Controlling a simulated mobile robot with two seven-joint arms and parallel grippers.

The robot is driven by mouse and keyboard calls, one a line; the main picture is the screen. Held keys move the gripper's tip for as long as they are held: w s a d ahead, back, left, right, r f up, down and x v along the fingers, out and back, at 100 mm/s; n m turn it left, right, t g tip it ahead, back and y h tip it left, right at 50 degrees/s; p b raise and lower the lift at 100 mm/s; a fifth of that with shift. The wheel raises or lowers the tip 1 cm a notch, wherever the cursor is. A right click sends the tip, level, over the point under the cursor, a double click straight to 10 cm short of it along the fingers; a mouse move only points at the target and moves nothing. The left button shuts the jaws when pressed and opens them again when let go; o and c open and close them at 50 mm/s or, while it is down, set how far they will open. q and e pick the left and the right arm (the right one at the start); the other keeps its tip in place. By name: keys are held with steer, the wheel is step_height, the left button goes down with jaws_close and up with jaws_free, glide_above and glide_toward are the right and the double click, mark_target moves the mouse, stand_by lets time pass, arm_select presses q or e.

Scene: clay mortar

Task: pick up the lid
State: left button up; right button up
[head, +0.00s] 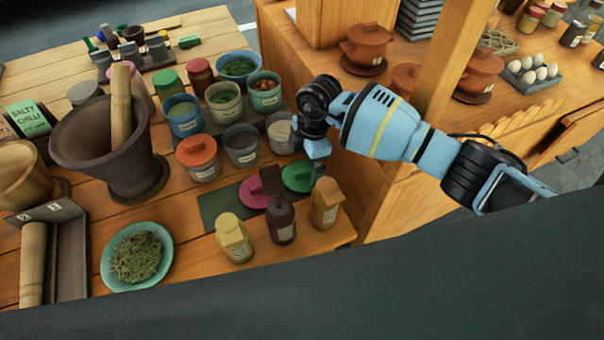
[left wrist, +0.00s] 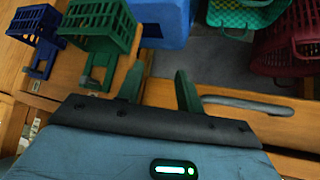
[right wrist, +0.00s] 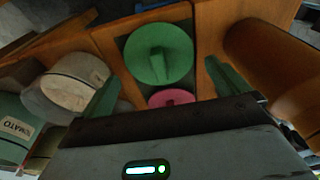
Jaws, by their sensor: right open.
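A round green lid (head: 298,177) with a raised handle lies on a dark green mat (head: 212,207). In the right wrist view the green lid (right wrist: 158,40) and part of the pink lid (right wrist: 172,97) show ahead of the fingers. My right gripper (head: 318,166) is just above and beside the green lid in the head view, apart from it as far as I can tell. Its fingers (right wrist: 163,92) are open and empty. My left gripper (left wrist: 159,88) is open and empty, away from the lids.
Bottles (head: 282,222) stand before the mat and jars (head: 240,145) behind it. A mortar (head: 108,150) and a herb plate (head: 137,257) are further left. Baskets (left wrist: 98,25) show near the left gripper.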

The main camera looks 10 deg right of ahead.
mark_target(302, 169)
steer(key=f, duration=0.3)
steer(key=shift+a+f, duration=0.3)
steer(key=shift+a, duration=0.05)
arm_select(q)
steer(key=shift+s+f, duration=0.3)
steer(key=shift+f, duration=0.05)
arm_select(e)
steer(key=shift+c, duration=0.4)
steer(key=c, duration=0.6)
arm_select(q)
steer(key=shift+d, duration=0.1)
arm_select(e)
steer(key=shift+r, duration=0.1)
step_height(302, 169, up, 9)
steer(key=shift+f+p, duration=0.1)
steer(key=shift+p, duration=0.35)
arm_select(q)
steer(key=shift+w+a+r, duration=0.25)
steer(key=shift+w+r, duration=0.5)
steer(key=shift+r, duration=0.15)
arm_select(e)
steer(key=shift+r, duration=0.65)
